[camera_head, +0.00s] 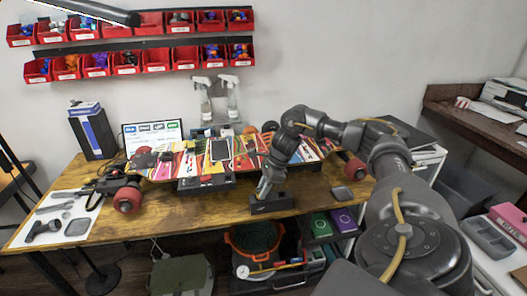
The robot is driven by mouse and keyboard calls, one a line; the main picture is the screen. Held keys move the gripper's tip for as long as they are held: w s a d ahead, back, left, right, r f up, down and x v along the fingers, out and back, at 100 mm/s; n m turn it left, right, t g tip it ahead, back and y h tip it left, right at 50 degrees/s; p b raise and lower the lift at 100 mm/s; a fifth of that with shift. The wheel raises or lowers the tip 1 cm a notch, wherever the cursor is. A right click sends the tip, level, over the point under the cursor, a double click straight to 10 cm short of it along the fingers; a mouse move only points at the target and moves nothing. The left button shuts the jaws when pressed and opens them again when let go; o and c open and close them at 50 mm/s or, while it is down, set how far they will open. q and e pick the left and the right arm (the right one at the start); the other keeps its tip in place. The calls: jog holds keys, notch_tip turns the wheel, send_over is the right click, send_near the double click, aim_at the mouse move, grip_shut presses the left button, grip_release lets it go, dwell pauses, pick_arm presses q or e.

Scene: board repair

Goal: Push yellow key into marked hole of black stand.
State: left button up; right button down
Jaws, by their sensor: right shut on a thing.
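The black stand (284,204) is a low dark block at the front edge of the wooden table, right of the middle. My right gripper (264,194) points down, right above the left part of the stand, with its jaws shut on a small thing. That thing is most likely the yellow key, but it is too small and too covered by the fingers to make out. The marked hole cannot be seen, and I cannot tell whether the key touches it. My left gripper is not in view.
A colourful board (190,152) with red wheels lies behind the stand on the wooden table (150,215). Tools lie on a white mat (75,225) at the left. Red bins (155,62) hang on the wall.

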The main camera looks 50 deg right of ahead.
jog(key=shift+f, duration=0.25)
jog(key=c, duration=0.9)
grip_release()
jog(key=shift+r, duration=0.1)
jog(key=shift+a+r+p, duration=0.1)
jog(key=shift+r+p, duration=0.45)
jog(key=shift+r, duration=0.1)
jog(key=shift+r+p, duration=0.85)
jog(key=shift+r, duration=0.05)
